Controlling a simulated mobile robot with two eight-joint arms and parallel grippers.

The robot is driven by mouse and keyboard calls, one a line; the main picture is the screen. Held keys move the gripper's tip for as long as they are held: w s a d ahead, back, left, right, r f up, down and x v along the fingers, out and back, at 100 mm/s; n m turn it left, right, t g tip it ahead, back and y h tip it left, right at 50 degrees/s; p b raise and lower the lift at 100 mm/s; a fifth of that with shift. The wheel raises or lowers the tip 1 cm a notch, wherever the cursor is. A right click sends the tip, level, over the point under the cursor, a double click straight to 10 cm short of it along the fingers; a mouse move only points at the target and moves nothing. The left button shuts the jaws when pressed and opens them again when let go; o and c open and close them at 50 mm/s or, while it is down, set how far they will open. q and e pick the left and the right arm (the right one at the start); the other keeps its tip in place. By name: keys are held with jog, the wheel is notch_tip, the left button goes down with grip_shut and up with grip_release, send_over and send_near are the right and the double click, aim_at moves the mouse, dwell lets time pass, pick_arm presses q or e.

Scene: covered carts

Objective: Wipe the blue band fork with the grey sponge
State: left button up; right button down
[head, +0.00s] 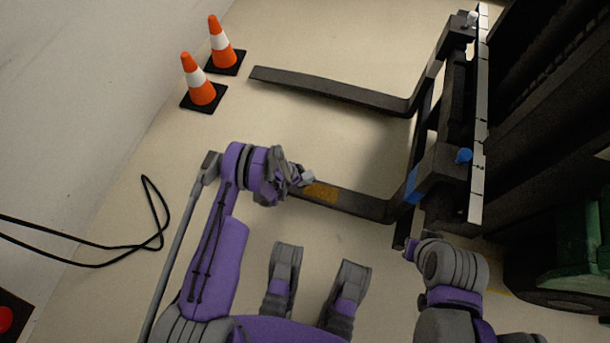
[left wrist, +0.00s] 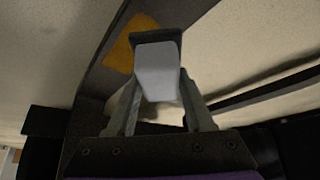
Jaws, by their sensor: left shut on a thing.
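The blue band fork (head: 355,203) is the nearer of two dark forks, with a blue band (head: 412,186) at its heel. A yellow-orange patch (head: 321,193) lies on its upper face, and the patch also shows in the left wrist view (left wrist: 122,48). My left gripper (head: 297,178) is shut on the pale grey sponge (left wrist: 158,72), beside the patch towards the fork's tip. I cannot tell whether the sponge touches the fork. My right gripper (head: 411,250) is at the lower right, small and dark, below the fork's heel; its jaws are unclear.
The other fork (head: 330,88) lies farther back, without a blue band. A blue knob (head: 463,156) and a white knob (head: 472,18) sit on the carriage at right. Two traffic cones (head: 200,82) stand at upper left. A black cable (head: 100,246) lies at left. Floor between the forks is clear.

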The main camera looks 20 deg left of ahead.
aim_at(314, 182)
pick_arm(q)
jog(key=shift+f+b, duration=1.15)
jog(key=shift+f, duration=1.35)
jog(key=shift+d, duration=0.1)
jog(key=shift+d+f, duration=0.1)
jog(key=shift+d, duration=1.7)
jog(key=shift+r+p, duration=1.5)
jog(key=shift+r, duration=1.55)
jog(key=shift+r+p, duration=0.65)
jog(key=shift+r, duration=0.85)
